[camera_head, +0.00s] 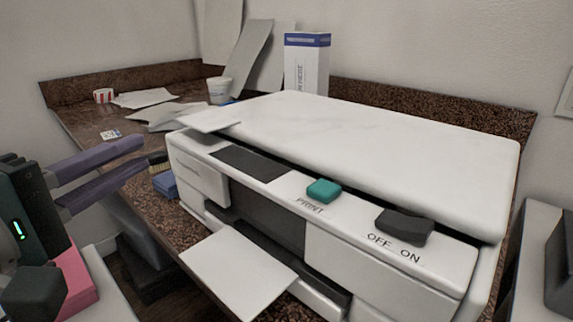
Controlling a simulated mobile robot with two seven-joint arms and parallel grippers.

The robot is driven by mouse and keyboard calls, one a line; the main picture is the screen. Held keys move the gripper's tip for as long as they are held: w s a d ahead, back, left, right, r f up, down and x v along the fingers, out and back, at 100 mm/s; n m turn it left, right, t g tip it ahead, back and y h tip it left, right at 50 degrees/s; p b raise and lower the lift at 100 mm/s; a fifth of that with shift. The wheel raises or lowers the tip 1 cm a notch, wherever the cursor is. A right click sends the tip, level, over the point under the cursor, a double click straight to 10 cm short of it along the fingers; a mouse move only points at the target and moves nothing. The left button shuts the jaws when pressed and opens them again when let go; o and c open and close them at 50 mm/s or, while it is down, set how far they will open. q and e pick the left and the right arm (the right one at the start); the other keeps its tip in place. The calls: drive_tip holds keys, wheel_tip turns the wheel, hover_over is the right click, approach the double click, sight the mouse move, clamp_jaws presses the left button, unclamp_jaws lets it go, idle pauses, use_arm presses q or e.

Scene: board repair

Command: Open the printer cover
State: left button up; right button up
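The white printer (385,275) stands on a dark speckled counter, angled toward me. Its large white cover (370,140) lies down over the top, with a dark gap under its front edge. The front panel has a teal PRINT button (323,190) and a dark OFF/ON switch (404,226). My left gripper (143,153), with purple fingers, is to the left of the printer, apart from the cover. Its fingers are spread with a gap between them and hold nothing that I can see. My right gripper does not show.
A paper sheet (238,272) sticks out of the printer's front. A white and blue box (307,65) stands behind the printer. Walls close off the back.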

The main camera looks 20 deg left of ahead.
sight(191, 126)
use_arm(q)
drive_tip(key=shift+n, duration=0.3)
drive_tip(key=w, duration=1)
drive_tip(key=shift+w+a+f, duration=0.15)
drive_tip(key=shift+a+f, duration=0.05)
drive_tip(key=shift+f, duration=0.1)
clamp_jaws()
idle(0.8)
